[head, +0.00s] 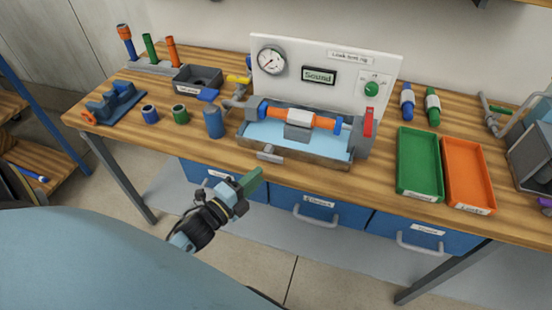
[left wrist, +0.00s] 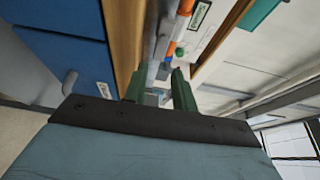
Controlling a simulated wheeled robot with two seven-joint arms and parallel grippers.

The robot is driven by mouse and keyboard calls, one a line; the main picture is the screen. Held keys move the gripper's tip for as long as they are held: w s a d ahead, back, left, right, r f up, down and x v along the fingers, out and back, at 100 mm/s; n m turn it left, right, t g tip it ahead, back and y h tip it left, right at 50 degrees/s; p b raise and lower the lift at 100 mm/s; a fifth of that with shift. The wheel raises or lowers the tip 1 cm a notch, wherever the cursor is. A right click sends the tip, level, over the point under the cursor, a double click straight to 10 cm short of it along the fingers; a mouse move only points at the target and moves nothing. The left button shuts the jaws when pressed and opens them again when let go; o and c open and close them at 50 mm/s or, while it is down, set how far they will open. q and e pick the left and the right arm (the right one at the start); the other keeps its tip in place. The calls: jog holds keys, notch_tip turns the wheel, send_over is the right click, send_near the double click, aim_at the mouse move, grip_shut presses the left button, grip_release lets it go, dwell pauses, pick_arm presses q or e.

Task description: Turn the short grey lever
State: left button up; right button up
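The short grey lever (head: 269,153) sticks out at the front of the water tank (head: 315,162) of the leak-testing rig, near the tank's left front corner. My left gripper (head: 252,181), with green fingers, is in front of the bench edge, just below and left of the lever in the head view, and looks apart from it. In the left wrist view the two green fingers (left wrist: 158,90) stand apart with a gap between them. Something small and grey shows in that gap, too unclear to name. My right gripper is in neither view.
A board with a gauge (head: 271,62) and a "Sound" display stands behind the tank. A red lever (head: 369,122) is at the tank's right. A blue cylinder (head: 213,122) stands left of it. Green (head: 419,163) and orange (head: 468,175) trays lie right. Blue drawers (head: 318,208) hang below the bench.

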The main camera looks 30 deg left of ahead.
aim_at(275, 161)
pick_arm(q)
jog(key=w, duration=0.3)
jog(key=w+d, duration=0.1)
jog(key=w, duration=0.4)
jog(key=shift+w+d, duration=0.2)
jog(key=shift+w, duration=0.15)
grip_shut()
